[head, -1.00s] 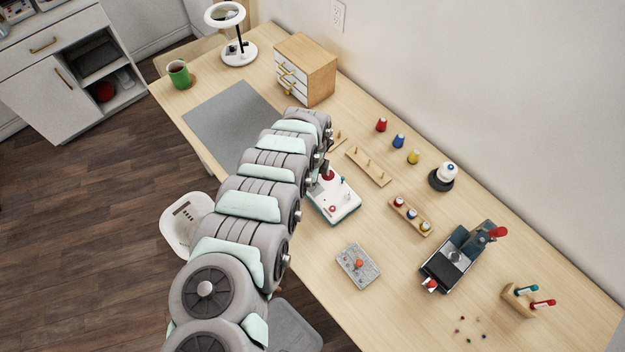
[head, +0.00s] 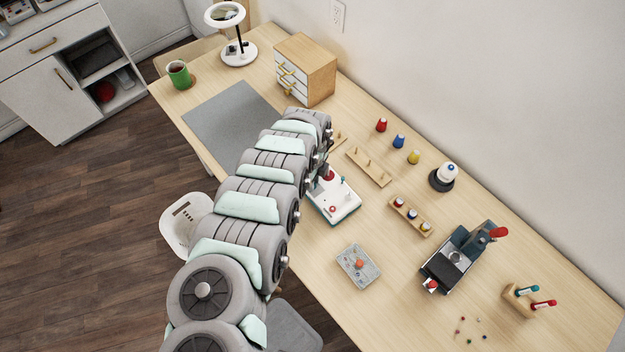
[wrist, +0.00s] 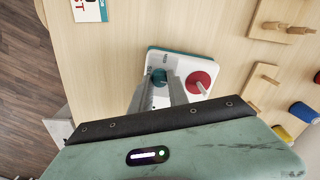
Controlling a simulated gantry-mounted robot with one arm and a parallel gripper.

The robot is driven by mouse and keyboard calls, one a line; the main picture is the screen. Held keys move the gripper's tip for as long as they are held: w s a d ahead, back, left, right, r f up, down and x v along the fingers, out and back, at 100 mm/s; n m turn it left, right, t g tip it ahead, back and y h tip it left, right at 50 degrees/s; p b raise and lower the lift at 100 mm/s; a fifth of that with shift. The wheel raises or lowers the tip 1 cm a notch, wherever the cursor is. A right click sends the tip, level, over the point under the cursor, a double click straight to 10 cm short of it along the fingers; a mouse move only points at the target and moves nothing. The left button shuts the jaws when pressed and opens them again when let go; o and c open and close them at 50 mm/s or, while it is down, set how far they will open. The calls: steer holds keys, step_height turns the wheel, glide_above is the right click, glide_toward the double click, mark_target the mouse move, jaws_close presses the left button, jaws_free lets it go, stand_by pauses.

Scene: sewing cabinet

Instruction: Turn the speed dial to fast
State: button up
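A white device with a teal base (head: 340,205) stands on the table, with a red round part (head: 327,174) on top. In the wrist view the white device (wrist: 180,61) carries a dark teal round knob (wrist: 158,76) beside the red disc (wrist: 200,80), which has a pale peg. I cannot read a fast mark. My gripper (wrist: 160,75) points down at the device, its two fingers apart on either side of the teal knob. Whether they press on it cannot be told. In the head view my arm mostly hides my gripper and the knob.
A grey panel with an orange-red knob (head: 359,264) lies in front of the device. A peg rack (head: 368,168), a bobbin rack (head: 411,216) and a dark machine (head: 455,262) stand to the right. A drawer box (head: 306,68) is behind. Bare table lies between them.

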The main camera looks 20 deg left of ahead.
steer(key=o, duration=0.4)
steer(key=shift+o, duration=0.2)
step_height(320, 180, up, 11)
steer(key=p, duration=0.1)
stand_by(0.4)
steer(key=shift+f, duration=0.15)
